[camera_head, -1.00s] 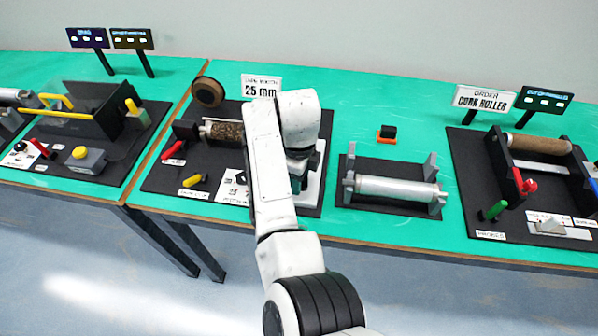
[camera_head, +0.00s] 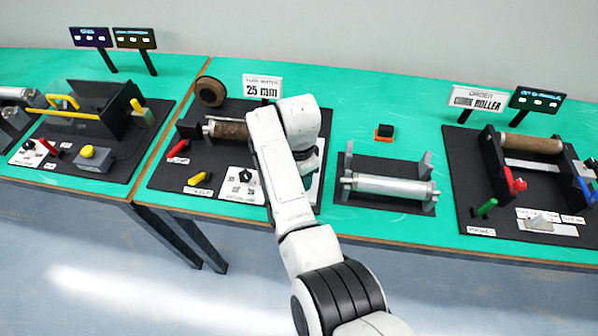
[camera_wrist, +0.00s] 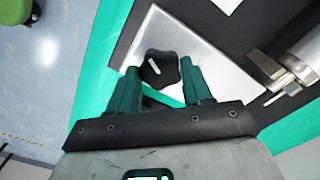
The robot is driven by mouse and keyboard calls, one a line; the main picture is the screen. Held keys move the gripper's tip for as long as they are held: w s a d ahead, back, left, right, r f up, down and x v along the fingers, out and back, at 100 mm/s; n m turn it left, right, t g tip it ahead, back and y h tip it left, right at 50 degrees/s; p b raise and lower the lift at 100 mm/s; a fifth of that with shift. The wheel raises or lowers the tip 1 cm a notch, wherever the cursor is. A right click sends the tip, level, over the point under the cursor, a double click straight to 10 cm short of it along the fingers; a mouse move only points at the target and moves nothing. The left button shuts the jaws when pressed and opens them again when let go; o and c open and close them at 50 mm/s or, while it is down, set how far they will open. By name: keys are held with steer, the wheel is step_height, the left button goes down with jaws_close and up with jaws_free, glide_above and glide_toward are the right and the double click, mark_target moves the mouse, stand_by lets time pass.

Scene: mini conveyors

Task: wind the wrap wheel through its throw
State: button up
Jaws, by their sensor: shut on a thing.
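A black lobed wheel (camera_wrist: 151,68) with a pale mark on its face sits on a light square plate (camera_wrist: 205,62) in the wrist view. My gripper (camera_wrist: 160,74) has its two dark green fingers on either side of the wheel, shut on it. In the head view my own arm hides the gripped wheel and most of the gripper; part of the pale plate (camera_head: 316,188) shows beside the arm. I cannot read a label naming the wheel.
A cork-covered roller (camera_head: 230,130) lies on the black board left of my arm, with a red handle (camera_head: 178,148) and a yellow handle (camera_head: 197,179). A silver roller (camera_head: 388,187) rests on a stand to the right. Signs stand behind.

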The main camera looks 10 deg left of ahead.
steer(key=n, duration=0.2)
steer(key=n+p, duration=0.1)
steer(key=n, duration=0.1)
steer(key=shift+r+n, duration=0.2)
steer(key=shift+n, duration=0.2)
steer(key=n+p, duration=0.1)
steer(key=n, duration=0.9)
steer(key=shift+n, duration=0.4)
steer(key=n, duration=0.5)
steer(key=shift+p, duration=0.3)
steer(key=n, duration=0.5)
steer(key=shift+w+n, duration=0.1)
steer(key=shift+n, duration=0.3)
steer(key=n, duration=0.5)
steer(key=shift+n+b, duration=0.3)
steer(key=n, duration=0.5)
steer(key=shift+f+b, duration=0.1)
steer(key=shift+b, duration=0.25)
steer(key=shift+n+b, duration=0.35)
steer(key=shift+n, duration=2.05)
